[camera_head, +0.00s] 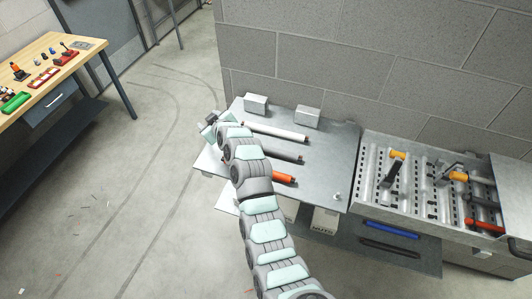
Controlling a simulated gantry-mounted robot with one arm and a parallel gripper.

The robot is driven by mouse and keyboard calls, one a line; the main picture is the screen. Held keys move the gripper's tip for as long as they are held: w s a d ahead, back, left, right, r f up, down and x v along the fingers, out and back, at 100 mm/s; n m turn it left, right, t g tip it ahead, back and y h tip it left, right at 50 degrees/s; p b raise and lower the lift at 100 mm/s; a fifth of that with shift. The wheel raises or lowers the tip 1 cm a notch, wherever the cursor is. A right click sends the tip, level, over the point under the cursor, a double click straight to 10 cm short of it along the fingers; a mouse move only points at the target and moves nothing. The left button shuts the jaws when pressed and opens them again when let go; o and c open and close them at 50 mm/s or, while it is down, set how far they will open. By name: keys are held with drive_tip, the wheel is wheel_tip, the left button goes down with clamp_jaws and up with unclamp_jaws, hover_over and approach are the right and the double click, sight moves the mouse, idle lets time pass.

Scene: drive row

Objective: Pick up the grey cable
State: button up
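A dark grey rod-like piece (284,153), which looks like the grey cable, lies on the metal table (335,160) with its right end showing. Its left part is hidden behind my arm. A white rod-like piece (278,131) lies above it in the picture and an orange one (284,178) below it, both roughly parallel to it. My gripper (209,122) is at the far left edge of the metal table, left of and apart from the grey piece's visible part. The gripper is small and partly hidden by my arm, so I cannot tell whether it is open.
Two grey blocks (256,104) (307,116) stand at the table's back, near the block wall (350,50). A perforated metal tray (410,211) with orange-handled tools adjoins on the right. A wooden workbench (35,50) stands far left. The table's right part is mostly clear.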

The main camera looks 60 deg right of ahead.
drive_tip(key=shift+n+g+y, duration=0.4)
drive_tip(key=shift+g+y, duration=0.2)
drive_tip(key=shift+y, duration=0.1)
drive_tip(key=s+d, duration=0.2)
drive_tip(key=s, duration=0.1)
drive_tip(key=s+d, duration=0.1)
drive_tip(key=shift+s+d+r+b, duration=0.25)
drive_tip(key=shift+d+b, duration=0.05)
drive_tip(key=shift+d, duration=0.1)
drive_tip(key=s+d+n+g+y+b, duration=0.1)
drive_tip(key=s+d+n+g+y, duration=0.15)
drive_tip(key=s, duration=0.65)
drive_tip(key=g+y+b, duration=0.1)
drive_tip(key=g+y, duration=0.2)
approach(268, 147)
drive_tip(key=shift+n+t, duration=0.25)
drive_tip(key=shift+n, duration=0.1)
drive_tip(key=x, duration=0.4)
drive_tip(key=shift+s+a+f+p, duration=0.15)
drive_tip(key=shift+s+f+p, duration=0.05)
drive_tip(key=shift+p, duration=0.15)
drive_tip(key=shift+p+x, duration=1.05)
drive_tip(key=shift+x, duration=1.5)
drive_tip(key=shift+c, duration=0.3)
clamp_jaws()
